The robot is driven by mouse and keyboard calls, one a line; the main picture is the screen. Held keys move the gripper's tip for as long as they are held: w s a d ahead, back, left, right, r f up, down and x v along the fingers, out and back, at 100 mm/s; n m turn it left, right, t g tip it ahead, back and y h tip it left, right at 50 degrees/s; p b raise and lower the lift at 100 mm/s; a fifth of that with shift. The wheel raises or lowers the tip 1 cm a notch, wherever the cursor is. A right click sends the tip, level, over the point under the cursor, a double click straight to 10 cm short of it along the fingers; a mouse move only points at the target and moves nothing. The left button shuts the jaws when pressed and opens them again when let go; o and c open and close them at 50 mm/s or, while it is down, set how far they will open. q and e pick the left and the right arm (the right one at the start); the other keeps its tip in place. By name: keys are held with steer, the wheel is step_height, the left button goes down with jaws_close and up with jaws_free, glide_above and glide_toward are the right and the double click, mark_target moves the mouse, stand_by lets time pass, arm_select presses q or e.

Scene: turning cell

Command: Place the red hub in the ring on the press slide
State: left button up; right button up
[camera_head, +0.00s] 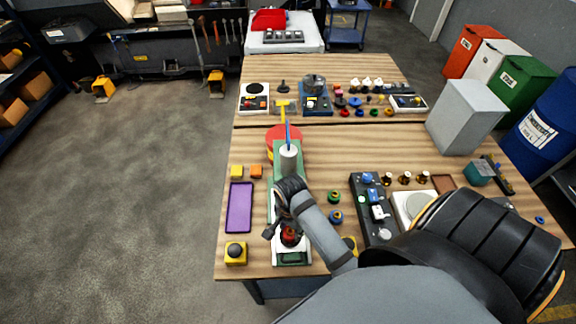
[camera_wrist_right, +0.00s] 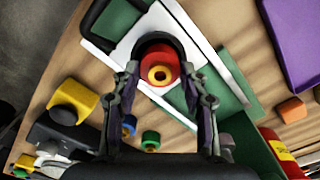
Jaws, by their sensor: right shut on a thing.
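The red hub (camera_wrist_right: 158,60), with a yellow centre, is between the fingertips of my right gripper (camera_wrist_right: 160,78) in the right wrist view. My right gripper is shut on it. A dark ring (camera_wrist_right: 160,37) curves around the hub's far side; I cannot tell whether the hub sits down in it or is just above. The ring is on the pale press slide (camera_wrist_right: 110,58). In the head view the hub (camera_head: 290,236) shows red below my right gripper (camera_head: 282,228), over the front end of the slide (camera_head: 292,258). My left gripper is out of view.
The green press with its pale ram (camera_head: 289,158) stands just behind. A purple tray (camera_head: 239,207) lies to the left, with a yellow button box (camera_head: 235,252) in front of it. Blue and green rings (camera_head: 335,206) and a dark fixture board (camera_head: 374,208) are to the right.

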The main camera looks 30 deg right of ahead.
mark_target(290, 231)
steer(key=shift+f, duration=0.1)
jaws_close()
steer(key=shift+s, duration=0.15)
steer(key=shift+s+p, duration=0.1)
steer(key=shift+p, duration=0.2)
steer(key=o, duration=1.1)
jaws_free()
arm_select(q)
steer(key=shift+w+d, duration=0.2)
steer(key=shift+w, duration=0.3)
arm_select(e)
steer(key=o, duration=0.3)
steer(key=r, duration=0.2)
steer(key=r+b, duration=0.1)
steer(key=r, duration=0.1)
steer(key=shift+w+r, duration=0.2)
steer(key=shift+r, duration=0.05)
step_height(290, 231, up, 3)
steer(key=shift+r+p, duration=0.2)
steer(key=shift+p, duration=0.85)
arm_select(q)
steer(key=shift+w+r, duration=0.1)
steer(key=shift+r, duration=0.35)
arm_select(e)
steer(key=shift+s, duration=0.1)
